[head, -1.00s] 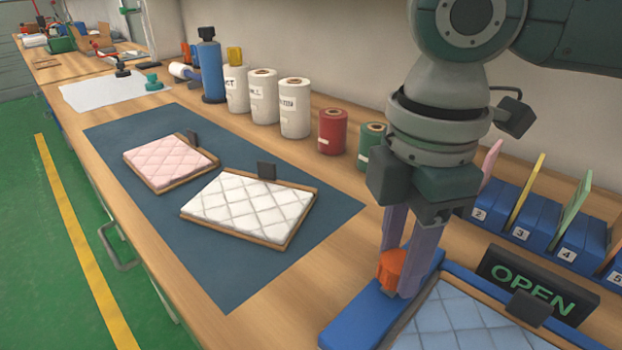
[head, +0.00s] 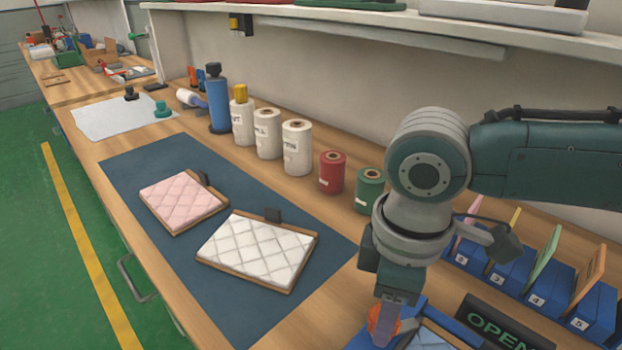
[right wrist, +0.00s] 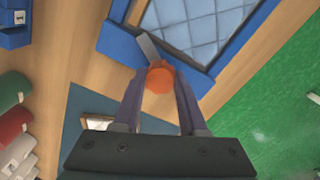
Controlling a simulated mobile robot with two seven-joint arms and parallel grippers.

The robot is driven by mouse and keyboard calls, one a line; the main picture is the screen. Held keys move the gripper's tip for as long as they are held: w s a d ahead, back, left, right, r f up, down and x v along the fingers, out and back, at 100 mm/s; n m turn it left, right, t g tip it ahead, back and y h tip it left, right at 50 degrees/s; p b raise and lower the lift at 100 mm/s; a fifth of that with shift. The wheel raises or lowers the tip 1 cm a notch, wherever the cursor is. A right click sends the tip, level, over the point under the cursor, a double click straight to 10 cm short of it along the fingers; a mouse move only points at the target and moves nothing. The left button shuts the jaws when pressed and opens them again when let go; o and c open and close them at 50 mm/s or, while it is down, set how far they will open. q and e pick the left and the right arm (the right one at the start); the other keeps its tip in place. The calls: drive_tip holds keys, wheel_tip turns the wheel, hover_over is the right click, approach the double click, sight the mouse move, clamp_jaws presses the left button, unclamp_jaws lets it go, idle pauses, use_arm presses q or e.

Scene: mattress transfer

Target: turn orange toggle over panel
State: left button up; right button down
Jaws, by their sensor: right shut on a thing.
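The orange toggle (head: 383,326) sits on the blue frame at the bottom of the head view, and only part of it shows. In the right wrist view the orange knob (right wrist: 160,78) is between the fingers of my right gripper (right wrist: 158,82), which is shut on it. A grey tongue (right wrist: 149,49) runs from near the knob toward the light-blue quilted panel (right wrist: 190,25); I cannot tell how far it lies over the panel. In the head view my right gripper (head: 386,316) points down at the toggle. My left gripper is not in view.
A dark OPEN sign (head: 497,325) and numbered blue bins (head: 535,290) stand right of the frame. Red (head: 332,173) and green rolls (head: 370,190) stand behind. A pink panel (head: 182,200) and a white panel (head: 258,249) lie on the dark mat (head: 250,315). A shelf overhangs the bench.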

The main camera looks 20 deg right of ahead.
drive_tip(key=m+p, duration=0.2)
drive_tip(key=m, duration=0.1)
drive_tip(key=shift+a+r+p, duration=0.1)
drive_tip(key=shift+r+p, duration=0.2)
drive_tip(key=shift+p, duration=0.1)
drive_tip(key=m+p, duration=0.2)
drive_tip(key=shift+m, duration=0.4)
drive_tip(key=m+p, duration=0.2)
drive_tip(key=m, duration=0.1)
drive_tip(key=shift+f, duration=0.15)
drive_tip(key=shift+f+m+p, duration=0.1)
drive_tip(key=shift+m+p, duration=0.5)
drive_tip(key=shift+m, duration=0.7)
